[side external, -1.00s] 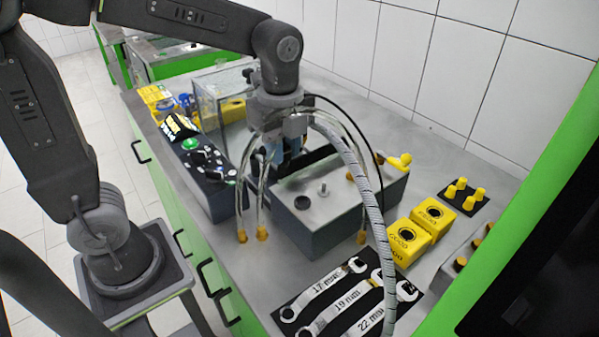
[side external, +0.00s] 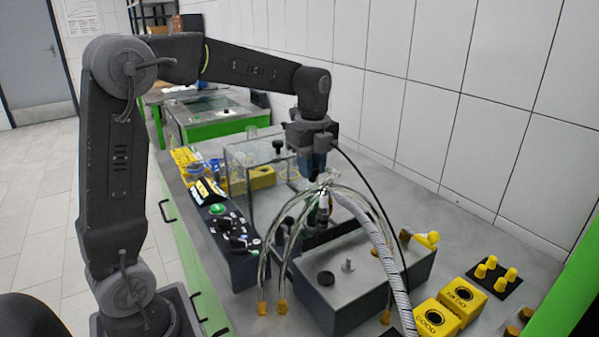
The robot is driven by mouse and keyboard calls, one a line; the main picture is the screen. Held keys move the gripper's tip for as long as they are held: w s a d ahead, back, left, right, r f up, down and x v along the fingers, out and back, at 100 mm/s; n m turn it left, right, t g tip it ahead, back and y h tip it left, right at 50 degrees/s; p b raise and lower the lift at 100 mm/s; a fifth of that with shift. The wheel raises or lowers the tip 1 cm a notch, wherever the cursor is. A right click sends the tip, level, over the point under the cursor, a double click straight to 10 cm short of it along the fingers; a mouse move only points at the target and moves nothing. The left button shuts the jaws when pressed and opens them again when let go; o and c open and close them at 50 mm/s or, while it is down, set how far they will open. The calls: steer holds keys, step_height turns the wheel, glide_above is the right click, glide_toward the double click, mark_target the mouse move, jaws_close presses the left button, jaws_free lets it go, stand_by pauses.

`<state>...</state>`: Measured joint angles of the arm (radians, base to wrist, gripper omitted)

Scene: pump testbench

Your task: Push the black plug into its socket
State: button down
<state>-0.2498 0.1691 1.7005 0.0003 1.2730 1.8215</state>
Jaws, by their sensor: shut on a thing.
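My gripper (side external: 319,180) is above the back part of the grey box (side external: 370,285), pointing down. It is shut on the top of a bundle of clear hoses (side external: 283,215) with brass-coloured ends and a metal fitting (side external: 323,206). The fitting's lower end is close to dark parts at the box's back, and I cannot tell whether they touch. A round black piece (side external: 326,278) is on the box top beside a small metal knob (side external: 348,265). I cannot tell whether it is the black plug or a socket. The fingertips are partly hidden by hoses.
A spiral-wrapped hose (side external: 385,250) and a thin black cable (side external: 372,190) hang down at the right. A control panel (side external: 228,235) and a clear enclosure (side external: 262,165) stand left of the box. Yellow blocks (side external: 436,318) and yellow caps (side external: 496,275) are at the right.

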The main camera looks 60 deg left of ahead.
steer(key=shift+w+a+f, duration=0.2)
steer(key=shift+w+f, duration=0.1)
steer(key=shift+f, duration=1.85)
steer(key=shift+f, duration=0.3)
steer(key=shift+f, duration=0.3)
steer(key=shift+f, duration=0.35)
stand_by(0.5)
steer(key=c, duration=0.9)
jaws_free()
steer(key=shift+r, duration=0.1)
